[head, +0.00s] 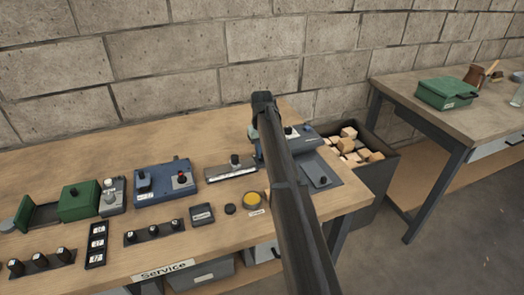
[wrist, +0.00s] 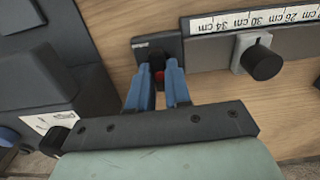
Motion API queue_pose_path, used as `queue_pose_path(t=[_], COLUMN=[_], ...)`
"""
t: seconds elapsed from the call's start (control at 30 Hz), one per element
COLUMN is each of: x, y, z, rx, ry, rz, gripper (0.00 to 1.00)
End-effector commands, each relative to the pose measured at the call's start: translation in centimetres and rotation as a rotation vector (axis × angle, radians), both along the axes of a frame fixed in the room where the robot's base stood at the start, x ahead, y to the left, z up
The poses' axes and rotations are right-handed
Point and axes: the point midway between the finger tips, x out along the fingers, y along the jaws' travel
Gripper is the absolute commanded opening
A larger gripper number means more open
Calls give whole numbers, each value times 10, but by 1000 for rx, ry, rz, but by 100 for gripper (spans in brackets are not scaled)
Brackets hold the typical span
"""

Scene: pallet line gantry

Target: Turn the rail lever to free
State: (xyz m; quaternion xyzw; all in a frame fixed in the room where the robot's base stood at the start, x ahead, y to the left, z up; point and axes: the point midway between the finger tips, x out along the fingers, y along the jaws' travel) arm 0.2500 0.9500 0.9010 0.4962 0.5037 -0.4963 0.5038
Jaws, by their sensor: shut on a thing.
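The rail lever (wrist: 158,61) shows in the wrist view as a small black piece with a red part, on a dark block (wrist: 146,43) at the left end of the rail. My gripper (wrist: 158,76) has its blue fingers on either side of the lever and is shut on it. The fingers hide part of the lever, and I cannot read its setting. In the head view my gripper (head: 257,148) is at the right end of the rail (head: 220,174), and the lever itself is hidden there.
A slider with a black knob (wrist: 262,62) sits on the rail, beside the scale (wrist: 230,24). In the head view a blue box (head: 160,178) stands left of the rail, a yellow button (head: 250,197) in front. A bin (head: 375,180) of wooden blocks stands beyond the bench's right edge.

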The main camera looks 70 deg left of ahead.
Motion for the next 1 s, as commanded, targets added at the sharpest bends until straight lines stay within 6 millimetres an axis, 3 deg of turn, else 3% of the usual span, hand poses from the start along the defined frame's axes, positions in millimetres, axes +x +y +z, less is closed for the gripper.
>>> queue_pose_path(t=[0.2,0.23,0.47,0.77,1.0], x=[0,0,0,0,0], y=[0,0,0,0,1], z=[0,0,0,2,30], rx=[1,1,0,0,2], ry=[0,0,0,0,-1], rz=[3,3,1,0,0], gripper=[0,21,43,44,44])
